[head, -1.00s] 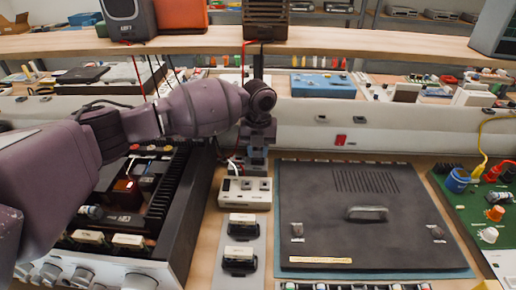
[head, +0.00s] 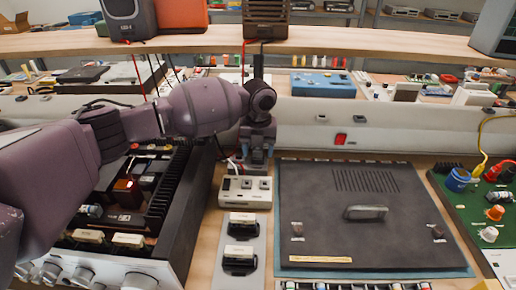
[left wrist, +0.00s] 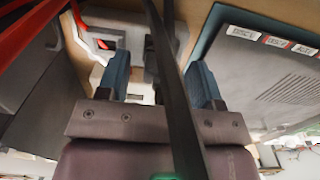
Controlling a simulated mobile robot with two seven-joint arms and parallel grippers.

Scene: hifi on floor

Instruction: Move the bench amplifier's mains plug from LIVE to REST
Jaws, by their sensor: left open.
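My left gripper (head: 256,165) points down over the far end of a cream socket block (head: 245,191). In the left wrist view, its two blue fingertips (left wrist: 160,78) are apart. A pale block with a red switch (left wrist: 103,45) and a grey part lies beyond them. A dark strip crosses that view between the fingers and hides part of what lies there. I cannot make out the mains plug clearly or read LIVE or REST. A white lead (head: 231,166) runs beside the gripper at the block's far end. My right gripper is not in view.
An open amplifier chassis (head: 185,200) stands left of the block. A dark panel with a handle (head: 310,215) lies on a teal mat to the right. Two black holders with cream tops (head: 241,252) sit nearer. A shelf edge (head: 350,48) crosses behind my arm.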

